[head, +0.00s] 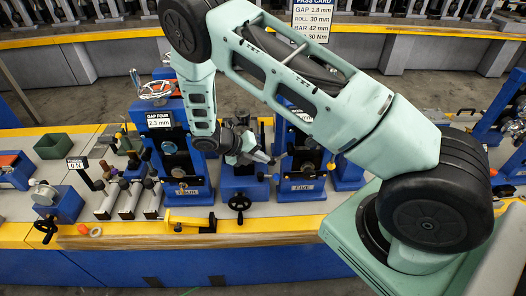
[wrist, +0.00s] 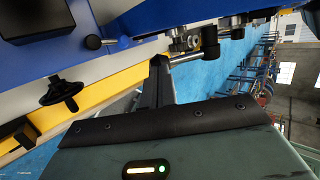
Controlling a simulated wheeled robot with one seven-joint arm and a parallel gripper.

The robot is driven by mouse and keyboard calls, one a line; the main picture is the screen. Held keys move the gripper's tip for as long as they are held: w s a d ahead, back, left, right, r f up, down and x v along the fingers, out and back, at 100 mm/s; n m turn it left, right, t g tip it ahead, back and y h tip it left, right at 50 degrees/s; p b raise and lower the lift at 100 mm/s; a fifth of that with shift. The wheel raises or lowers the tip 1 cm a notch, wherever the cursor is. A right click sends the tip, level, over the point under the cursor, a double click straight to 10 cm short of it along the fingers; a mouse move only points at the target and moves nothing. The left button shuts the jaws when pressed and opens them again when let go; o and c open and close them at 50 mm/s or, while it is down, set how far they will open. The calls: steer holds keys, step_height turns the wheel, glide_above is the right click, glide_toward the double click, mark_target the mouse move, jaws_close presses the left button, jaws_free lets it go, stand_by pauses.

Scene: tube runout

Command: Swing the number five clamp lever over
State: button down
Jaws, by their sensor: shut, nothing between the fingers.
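The station with a plate that seems to read FIVE (head: 302,187) stands right of centre in the head view, partly behind my arm. My gripper (head: 262,157) is just left of it, above the bench. In the wrist view my gripper (wrist: 158,62) is shut and empty. A metal lever with a black knob (wrist: 210,46) sticks out beside the fingertips there. Its rod seems to meet or pass close by the tips; I cannot tell if they touch. I cannot tell for certain that this is the number five lever.
A blue station labelled GAP FOUR (head: 159,120) stands to the left. A black handwheel (head: 239,203) sits between the stations, and another shows in the wrist view (wrist: 62,92). A yellow caliper-like tool (head: 188,222) lies at the front edge. A green bin (head: 54,146) stands far left.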

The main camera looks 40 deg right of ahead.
steer(key=s+d+f+n+g+h+b, duration=0.1)
steer(key=s+d+f+g+h+b, duration=0.2)
steer(key=f+h+b, duration=0.4)
steer(key=shift+d+g+b, duration=0.4)
steer(key=shift+d+b, duration=0.25)
steer(key=shift+b, duration=1.1)
steer(key=shift+d+f, duration=0.1)
steer(key=shift+f, duration=0.05)
steer(key=b+v, duration=0.3)
steer(key=v, duration=0.4)
steer(key=shift+w+a, duration=0.15)
steer(key=shift+a, duration=0.25)
